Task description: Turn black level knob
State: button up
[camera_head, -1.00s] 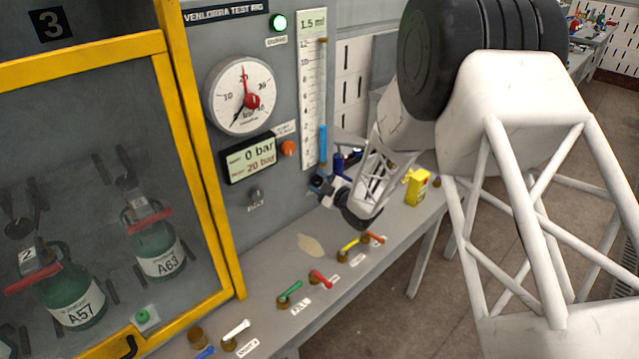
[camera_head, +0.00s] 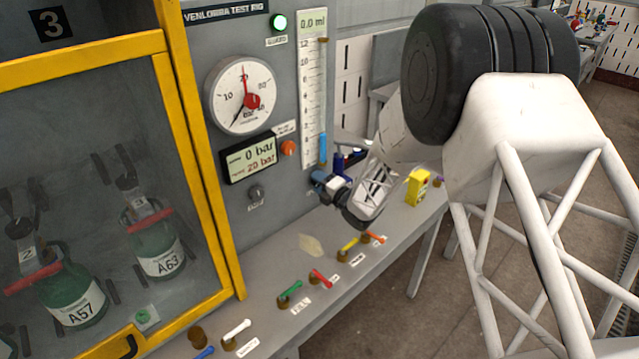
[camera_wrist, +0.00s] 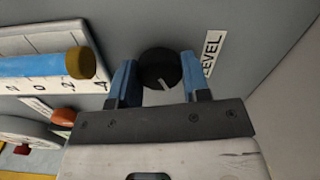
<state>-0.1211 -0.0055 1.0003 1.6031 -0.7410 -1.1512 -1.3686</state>
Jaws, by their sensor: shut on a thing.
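The black level knob (camera_wrist: 160,68) sits on the grey panel beside a white label reading LEVEL in the wrist view. My gripper (camera_wrist: 156,76) has its two blue fingers on either side of the knob, shut on it. In the head view my gripper (camera_head: 322,182) is against the lower right of the panel, and the knob is hidden by it. The level gauge (camera_head: 313,85) stands above it, with a short blue column near its bottom and a display (camera_head: 313,24) reading 0.0 ml.
A pressure dial (camera_head: 240,95), a bar display (camera_head: 249,158) and an orange button (camera_head: 288,148) lie left of the gauge. Several coloured levers line the bench (camera_head: 265,312) below. A yellow box (camera_head: 418,187) stands right of my gripper. A yellow-framed cabinet (camera_head: 205,170) is at left.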

jog(key=shift+n, duration=0.5)
jog(key=o, duration=0.9)
jog(key=shift+o, duration=0.2)
jog(key=v, duration=0.7)
jog(key=shift+s+d, duration=0.3)
jog(key=shift+r, duration=0.15)
